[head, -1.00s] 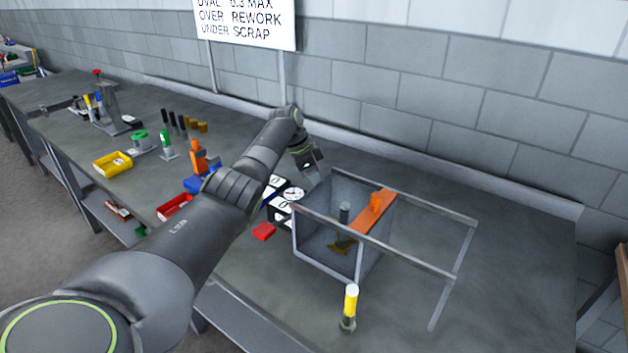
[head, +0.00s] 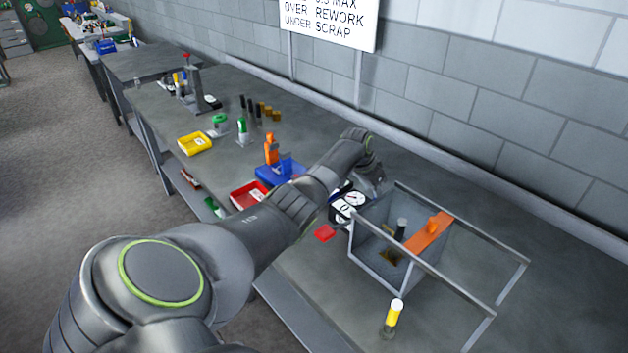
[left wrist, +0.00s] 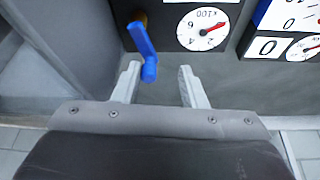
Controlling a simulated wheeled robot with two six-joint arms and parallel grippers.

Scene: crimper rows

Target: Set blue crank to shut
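The blue crank (left wrist: 143,48) shows in the left wrist view, hanging from a brass-coloured pivot on a dark grey face, tilted a little. Its rounded lower end lies between the lines of my fingers, nearer the left one; I cannot tell whether they touch. My left gripper (left wrist: 160,84) is open, with a clear gap between its fingers. In the head view my left gripper (head: 370,183) is beside the dial box (head: 350,205), against the back left of the grey frame; the crank cannot be made out there. My right gripper is not in view.
Beside the crank is a white dial (left wrist: 203,29) with a red needle. The open grey metal frame (head: 470,318) holds an orange bar (head: 428,232). A yellow-topped post (head: 393,317) stands in front. Red (head: 248,195) and yellow bins (head: 195,144) lie left.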

